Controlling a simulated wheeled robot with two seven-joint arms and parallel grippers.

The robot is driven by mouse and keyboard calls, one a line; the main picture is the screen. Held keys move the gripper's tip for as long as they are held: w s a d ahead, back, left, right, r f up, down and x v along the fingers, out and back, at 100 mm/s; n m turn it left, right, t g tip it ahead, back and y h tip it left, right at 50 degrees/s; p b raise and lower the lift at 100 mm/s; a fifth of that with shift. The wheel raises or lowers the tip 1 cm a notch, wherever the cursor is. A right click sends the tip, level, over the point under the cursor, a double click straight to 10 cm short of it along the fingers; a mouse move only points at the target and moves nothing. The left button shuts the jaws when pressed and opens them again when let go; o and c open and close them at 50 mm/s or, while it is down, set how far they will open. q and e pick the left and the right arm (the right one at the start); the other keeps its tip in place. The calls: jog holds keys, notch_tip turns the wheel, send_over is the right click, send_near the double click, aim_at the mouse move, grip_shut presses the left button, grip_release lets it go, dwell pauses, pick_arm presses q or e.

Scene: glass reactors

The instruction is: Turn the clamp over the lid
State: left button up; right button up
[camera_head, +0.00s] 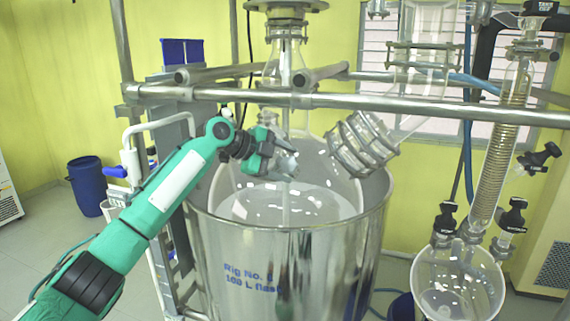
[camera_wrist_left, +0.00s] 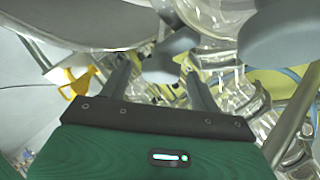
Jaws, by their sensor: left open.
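My left gripper (camera_head: 292,165) is above the left part of the big glass flask's top (camera_head: 290,205), inside the rim of the steel vessel (camera_head: 285,265). In the left wrist view its two fingers (camera_wrist_left: 161,85) are apart. A grey block-like part (camera_wrist_left: 168,66), possibly the clamp, shows beyond and between the fingertips; I cannot tell whether they touch it. In the head view the gripper hides what lies at its tips. A ringed metal clamp (camera_head: 362,146) sits around the tilted glass neck to the right. I cannot make out a separate lid. My right gripper is not in view.
A horizontal steel rail (camera_head: 420,103) crosses above my left gripper. A coiled glass condenser (camera_head: 498,150) and a round glass flask (camera_head: 458,285) stand at the right. A blue drum (camera_head: 87,185) stands at the left, with open floor around it.

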pick_arm(q)
jog(key=b+v, duration=0.5)
jog(key=v, duration=0.8)
jog(key=shift+a+b, duration=0.25)
jog(key=shift+b, duration=0.1)
jog(key=shift+r, duration=0.1)
